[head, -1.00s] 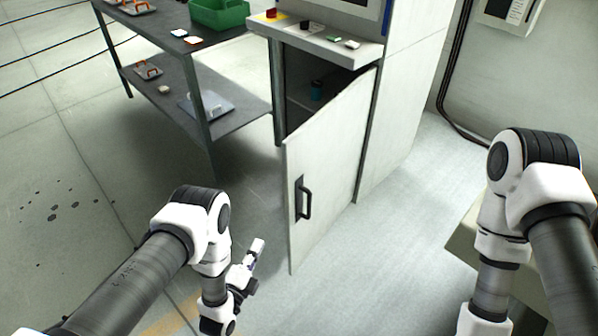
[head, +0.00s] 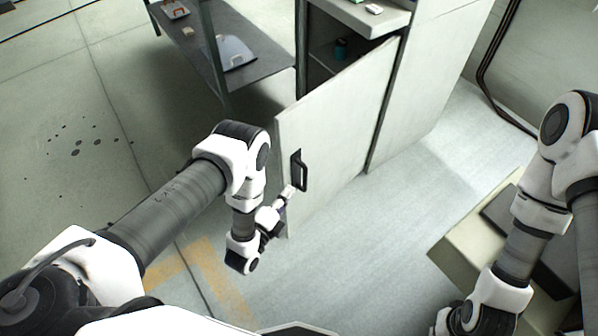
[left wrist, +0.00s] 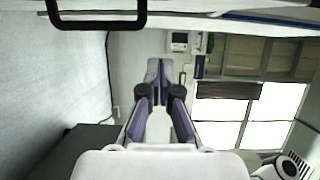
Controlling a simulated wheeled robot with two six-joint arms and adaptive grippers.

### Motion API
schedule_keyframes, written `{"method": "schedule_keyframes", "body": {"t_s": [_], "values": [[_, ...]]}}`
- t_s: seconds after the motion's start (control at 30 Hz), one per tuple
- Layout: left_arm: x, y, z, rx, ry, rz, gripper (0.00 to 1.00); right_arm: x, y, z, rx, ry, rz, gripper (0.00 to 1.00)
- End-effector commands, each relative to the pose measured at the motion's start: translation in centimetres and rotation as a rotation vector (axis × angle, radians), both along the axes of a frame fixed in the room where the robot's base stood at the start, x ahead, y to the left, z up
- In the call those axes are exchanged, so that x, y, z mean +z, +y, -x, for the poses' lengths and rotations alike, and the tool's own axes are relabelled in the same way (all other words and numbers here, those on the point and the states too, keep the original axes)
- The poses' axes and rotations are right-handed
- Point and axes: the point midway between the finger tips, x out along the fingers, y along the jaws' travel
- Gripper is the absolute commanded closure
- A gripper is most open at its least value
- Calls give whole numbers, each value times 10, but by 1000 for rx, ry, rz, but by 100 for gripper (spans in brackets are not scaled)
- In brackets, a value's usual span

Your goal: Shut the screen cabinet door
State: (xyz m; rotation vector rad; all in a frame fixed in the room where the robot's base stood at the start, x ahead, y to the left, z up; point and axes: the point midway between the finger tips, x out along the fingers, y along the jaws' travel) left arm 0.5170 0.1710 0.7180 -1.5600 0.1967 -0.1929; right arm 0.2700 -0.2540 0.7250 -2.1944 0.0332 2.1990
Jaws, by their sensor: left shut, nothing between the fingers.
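The screen cabinet door (head: 335,145) is a pale panel standing ajar, swung out toward me. The dark cabinet opening shows behind its upper edge. Its black bar handle (head: 300,170) is near the door's free edge. It also shows at the top left of the left wrist view (left wrist: 97,23). My left gripper (head: 289,193) is shut and empty, close to the door's outer face just below the handle. I cannot tell whether it touches the door. In the left wrist view its fingertips (left wrist: 160,68) are together.
The cabinet body (head: 425,85) stands behind the door, with a small teal item (head: 341,48) inside. A dark metal shelf rack (head: 262,72) is to its left. A pale bench or box (head: 455,245) is under my right arm. The floor before the door is clear.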

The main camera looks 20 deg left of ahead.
Motion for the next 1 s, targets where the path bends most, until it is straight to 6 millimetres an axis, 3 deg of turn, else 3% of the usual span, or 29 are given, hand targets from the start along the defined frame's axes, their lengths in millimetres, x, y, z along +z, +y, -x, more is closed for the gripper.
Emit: {"method": "schedule_keyframes", "body": {"t_s": [0.03,0.17,0.23,0.53,0.7,1.0], "values": [[-8,-1,-4,-1,-1,0,100,-15,0,1,1,1,0,100],[-12,-5,-19,-2,-2,0,100,-45,0,1,1,1,0,100],[-4,-9,-33,-1,-5,0,100,-44,0,1,1,2,0,100],[-3,-22,-96,1,-3,0,100,-66,0,1,0,1,0,100],[-2,5,-107,3,0,0,100,-68,0,1,0,1,0,100],[-1,12,-110,-1,1,0,100,-68,0,0,0,1,0,100]]}}
